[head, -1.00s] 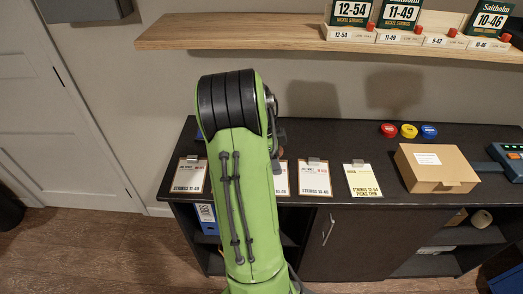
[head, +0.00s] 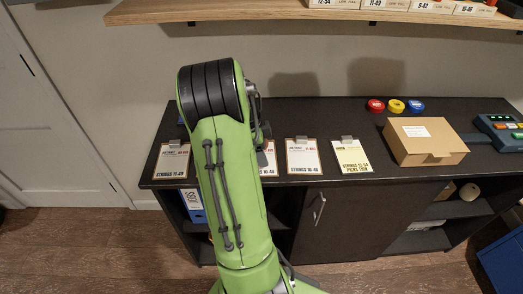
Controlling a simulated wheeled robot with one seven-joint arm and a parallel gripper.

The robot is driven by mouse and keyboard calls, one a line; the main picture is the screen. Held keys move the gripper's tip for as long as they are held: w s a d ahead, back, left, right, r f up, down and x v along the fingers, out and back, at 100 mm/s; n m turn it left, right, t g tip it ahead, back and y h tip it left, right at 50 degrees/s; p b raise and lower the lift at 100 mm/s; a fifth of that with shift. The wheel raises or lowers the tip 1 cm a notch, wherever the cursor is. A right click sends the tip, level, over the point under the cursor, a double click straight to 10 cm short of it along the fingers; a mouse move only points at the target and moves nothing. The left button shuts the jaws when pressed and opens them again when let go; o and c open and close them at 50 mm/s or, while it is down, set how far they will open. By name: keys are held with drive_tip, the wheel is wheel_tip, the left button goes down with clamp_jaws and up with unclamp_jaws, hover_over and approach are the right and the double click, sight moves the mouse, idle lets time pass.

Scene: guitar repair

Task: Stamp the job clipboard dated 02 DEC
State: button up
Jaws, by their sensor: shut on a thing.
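Several clipboards lie in a row on the dark counter (head: 300,108). A left one (head: 172,162) reads "STRINGS 11-49". A second (head: 267,160) is mostly behind my arm, and its label ends in "10-46". A third (head: 303,158) reads "STRINGS 10-46". A yellow-sheeted one (head: 351,158) reads "STRINGS 12-54 PICKS THIN". Their dates are too small to read, so I cannot tell which is 02 DEC. My green arm stands in front of the counter and hides my gripper and whatever it holds. No stamp can be made out.
Red (head: 375,105), yellow (head: 396,106) and blue (head: 416,106) round items sit at the counter's back. A cardboard box (head: 425,142) and a grey device with coloured buttons (head: 500,130) are at the right. A wooden shelf (head: 240,10) overhangs the back.

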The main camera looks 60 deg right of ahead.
drive_tip(key=shift+f+b, duration=0.6)
drive_tip(key=shift+b, duration=0.05)
idle(1.6)
drive_tip(key=shift+a, duration=0.1)
wheel_tip(320, 180, up, 7)
drive_tip(key=p, duration=0.5)
drive_tip(key=shift+r, duration=0.15)
drive_tip(key=shift+s, duration=0.1)
